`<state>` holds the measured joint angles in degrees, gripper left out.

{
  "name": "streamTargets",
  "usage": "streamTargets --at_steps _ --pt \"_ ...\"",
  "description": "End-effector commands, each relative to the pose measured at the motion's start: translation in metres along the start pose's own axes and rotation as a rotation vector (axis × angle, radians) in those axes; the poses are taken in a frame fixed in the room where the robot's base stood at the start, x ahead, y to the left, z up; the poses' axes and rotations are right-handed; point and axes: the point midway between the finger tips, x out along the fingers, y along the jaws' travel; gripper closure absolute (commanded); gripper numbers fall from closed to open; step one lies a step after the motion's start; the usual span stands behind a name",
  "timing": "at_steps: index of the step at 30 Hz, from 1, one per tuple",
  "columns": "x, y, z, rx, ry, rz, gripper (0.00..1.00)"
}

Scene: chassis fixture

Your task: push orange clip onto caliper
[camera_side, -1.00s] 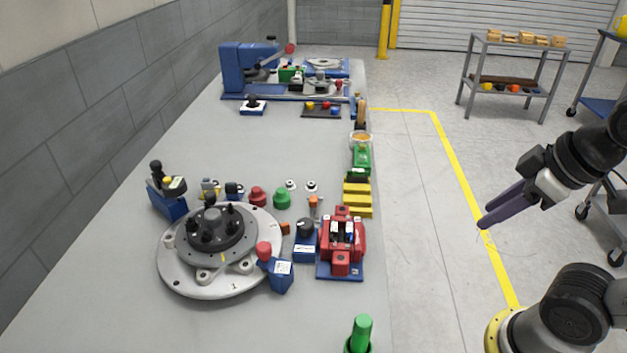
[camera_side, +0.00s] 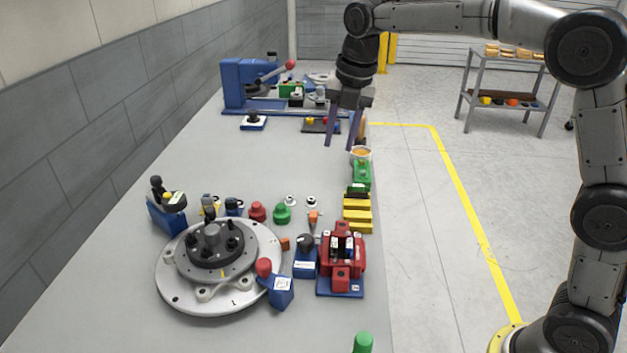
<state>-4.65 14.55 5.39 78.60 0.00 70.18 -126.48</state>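My gripper (camera_side: 341,138) hangs above the bench's right side, pointing down. Its two purple fingers are apart with nothing between them. A small orange piece (camera_side: 285,243) lies beside the round plate's right edge, and another orange-topped piece (camera_side: 313,217) stands a little behind and to its right. I cannot tell which is the clip. A red block-like fixture (camera_side: 341,276) on a blue base, with black and white parts in its top, looks like the caliper. My gripper is well above and behind it.
A round grey plate (camera_side: 188,300) with a black hub stands left of the red fixture. Yellow blocks (camera_side: 357,216) and a green part (camera_side: 362,176) line the bench's right edge. A blue machine (camera_side: 240,82) stands at the back.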

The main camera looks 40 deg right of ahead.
Motion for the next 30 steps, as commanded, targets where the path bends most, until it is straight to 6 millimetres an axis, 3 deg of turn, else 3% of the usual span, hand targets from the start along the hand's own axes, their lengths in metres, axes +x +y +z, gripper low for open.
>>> streamTargets --at_steps 1,3,9,30 --pt "0.023 0.012 0.005 -0.032 0.022 -0.027 0.62" --pt "0.05 0.024 0.009 -0.052 0.045 -0.055 0.62" --pt "0.113 0.036 0.007 -0.064 0.103 -0.128 0.62" --pt "0.189 0.025 -0.005 -0.067 0.124 -0.156 0.62"
